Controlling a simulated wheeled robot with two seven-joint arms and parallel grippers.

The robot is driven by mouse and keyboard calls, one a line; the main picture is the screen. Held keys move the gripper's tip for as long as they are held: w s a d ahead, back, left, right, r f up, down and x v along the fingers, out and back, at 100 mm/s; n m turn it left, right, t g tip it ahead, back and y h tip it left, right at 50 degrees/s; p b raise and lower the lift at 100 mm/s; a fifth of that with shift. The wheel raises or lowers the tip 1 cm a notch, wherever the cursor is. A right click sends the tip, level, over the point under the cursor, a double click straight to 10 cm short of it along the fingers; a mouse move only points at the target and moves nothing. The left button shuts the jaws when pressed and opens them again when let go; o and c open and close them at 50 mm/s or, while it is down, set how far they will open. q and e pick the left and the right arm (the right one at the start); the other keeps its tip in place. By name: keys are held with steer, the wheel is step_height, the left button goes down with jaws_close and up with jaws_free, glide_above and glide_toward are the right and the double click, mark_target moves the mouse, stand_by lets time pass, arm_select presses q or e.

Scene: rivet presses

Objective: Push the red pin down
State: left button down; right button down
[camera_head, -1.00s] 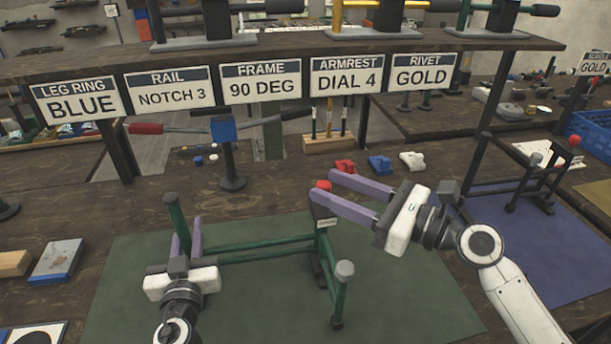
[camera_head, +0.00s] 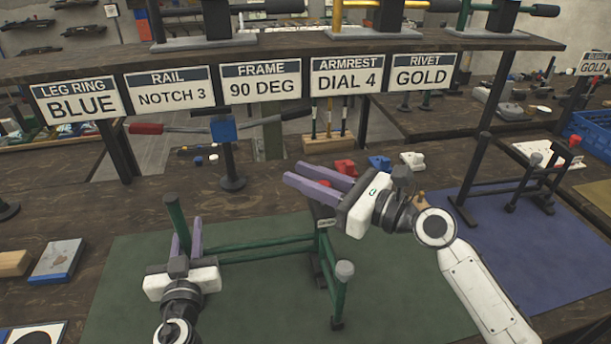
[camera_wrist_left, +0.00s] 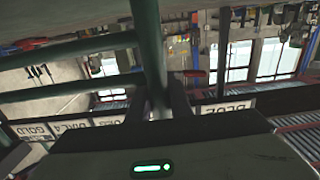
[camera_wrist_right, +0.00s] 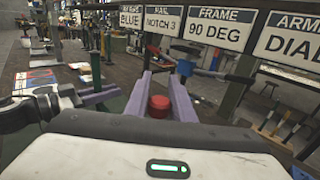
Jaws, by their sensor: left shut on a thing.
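The red pin (camera_wrist_right: 159,105) shows in the right wrist view, between my right gripper's purple fingers. Any contact with the pin cannot be told. My left gripper (camera_head: 186,240) is shut on the frame's left green post (camera_head: 176,215); the post also shows between its fingers in the left wrist view (camera_wrist_left: 148,45).
The frame stands on a green mat (camera_head: 130,265). Another frame stands on a blue mat (camera_head: 500,260) at right. A sign shelf (camera_head: 280,52) crosses above.

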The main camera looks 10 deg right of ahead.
arm_select(q)
steer(key=shift+r, duration=0.1)
arm_select(e)
steer(key=shift+f, duration=1.15)
steer(key=c, duration=1.5)
jaws_free()
steer(key=shift+d+r, duration=0.1)
steer(key=shift+d, duration=0.05)
steer(key=v, duration=1.2)
arm_select(q)
steer(key=c, duration=2)
jaws_free()
steer(key=shift+r, duration=0.15)
steer(key=shift+c, duration=0.2)
steer(key=o, duration=0.5)
